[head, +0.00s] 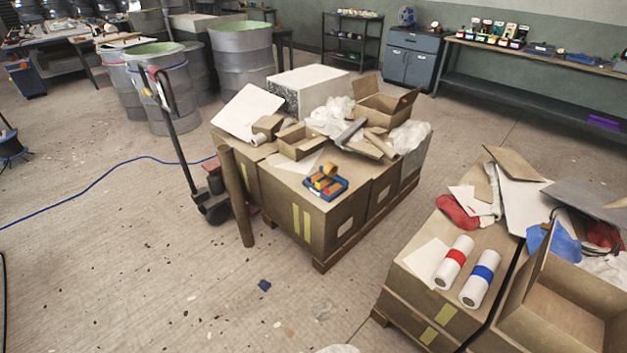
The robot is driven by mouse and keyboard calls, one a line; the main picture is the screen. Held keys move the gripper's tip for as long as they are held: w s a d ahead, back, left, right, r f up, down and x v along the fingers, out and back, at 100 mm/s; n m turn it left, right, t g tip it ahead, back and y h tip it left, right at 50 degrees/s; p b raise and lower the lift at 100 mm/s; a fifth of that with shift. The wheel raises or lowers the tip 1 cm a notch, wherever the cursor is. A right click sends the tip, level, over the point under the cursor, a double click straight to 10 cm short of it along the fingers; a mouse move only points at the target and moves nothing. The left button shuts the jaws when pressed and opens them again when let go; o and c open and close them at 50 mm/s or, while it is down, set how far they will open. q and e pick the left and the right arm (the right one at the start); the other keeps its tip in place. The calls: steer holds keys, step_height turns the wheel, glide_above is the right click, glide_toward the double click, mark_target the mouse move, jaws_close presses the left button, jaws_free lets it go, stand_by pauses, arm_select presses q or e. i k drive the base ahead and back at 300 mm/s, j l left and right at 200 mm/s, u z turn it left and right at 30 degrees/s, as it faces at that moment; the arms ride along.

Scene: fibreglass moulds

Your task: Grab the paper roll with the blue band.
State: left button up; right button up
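A white paper roll with a blue band (481,285) lies on top of a cardboard box (422,296) at the lower right. A similar white roll with a red band (454,262) lies just to its left, about parallel to it, with a small gap between them. Neither of my grippers is in the head view.
An open cardboard box (566,312) stands right of the rolls. Red cloth (458,211), blue cloth (560,243) and sheets lie behind them. Another loaded pallet (335,254) stands at centre, with a pallet jack (186,165) beside it. The floor at lower left is mostly clear.

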mark_target(473, 291)
steer(key=z, duration=1.45)
steer(key=i+j, duration=0.35)
